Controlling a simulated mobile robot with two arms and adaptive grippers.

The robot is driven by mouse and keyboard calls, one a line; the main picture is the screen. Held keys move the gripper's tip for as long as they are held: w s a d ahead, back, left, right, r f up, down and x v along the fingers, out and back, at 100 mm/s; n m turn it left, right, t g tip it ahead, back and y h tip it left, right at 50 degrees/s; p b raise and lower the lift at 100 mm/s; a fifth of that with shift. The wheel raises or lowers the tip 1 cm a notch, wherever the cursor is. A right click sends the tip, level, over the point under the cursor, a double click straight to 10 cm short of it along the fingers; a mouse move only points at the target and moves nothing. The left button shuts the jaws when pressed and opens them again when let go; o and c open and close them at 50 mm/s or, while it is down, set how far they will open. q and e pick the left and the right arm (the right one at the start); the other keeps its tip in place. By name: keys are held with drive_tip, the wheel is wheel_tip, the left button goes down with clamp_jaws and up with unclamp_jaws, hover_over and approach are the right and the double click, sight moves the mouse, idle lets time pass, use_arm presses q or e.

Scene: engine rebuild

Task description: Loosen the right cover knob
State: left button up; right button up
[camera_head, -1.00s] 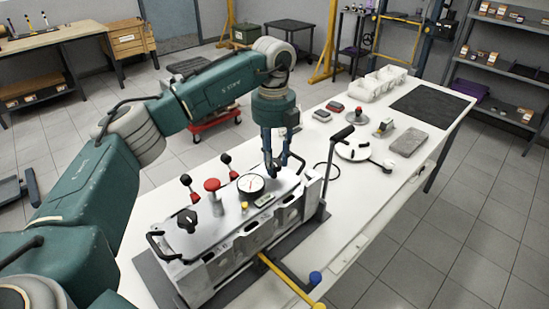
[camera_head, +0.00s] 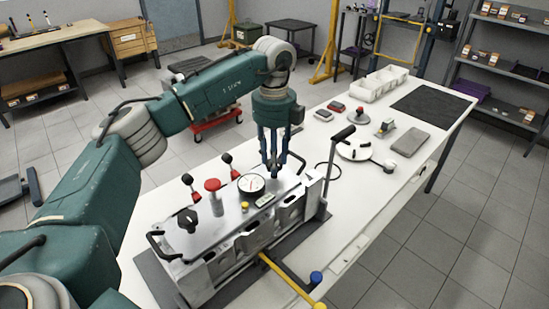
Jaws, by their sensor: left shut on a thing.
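The engine block (camera_head: 232,248) with its pale cover (camera_head: 222,222) stands on the white workbench. A black cover knob (camera_head: 187,219) sits at the cover's left end. My left gripper (camera_head: 274,168) points down over the right end of the cover, with its fingers shut around the right cover knob. The fingers hide most or all of that knob, so its turn cannot be seen. My right gripper is not in view.
Close to my left gripper are a round gauge (camera_head: 251,185), a red-topped post (camera_head: 213,190) and black levers with red parts (camera_head: 227,163). A tall black handle (camera_head: 340,135) rises at the block's right end. White bins (camera_head: 372,88) stand farther back.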

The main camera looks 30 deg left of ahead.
use_arm(q)
drive_tip(key=o, duration=1.2)
drive_tip(key=shift+a, duration=0.1)
wheel_tip(320, 180, up, 12)
drive_tip(key=shift+f, duration=0.1)
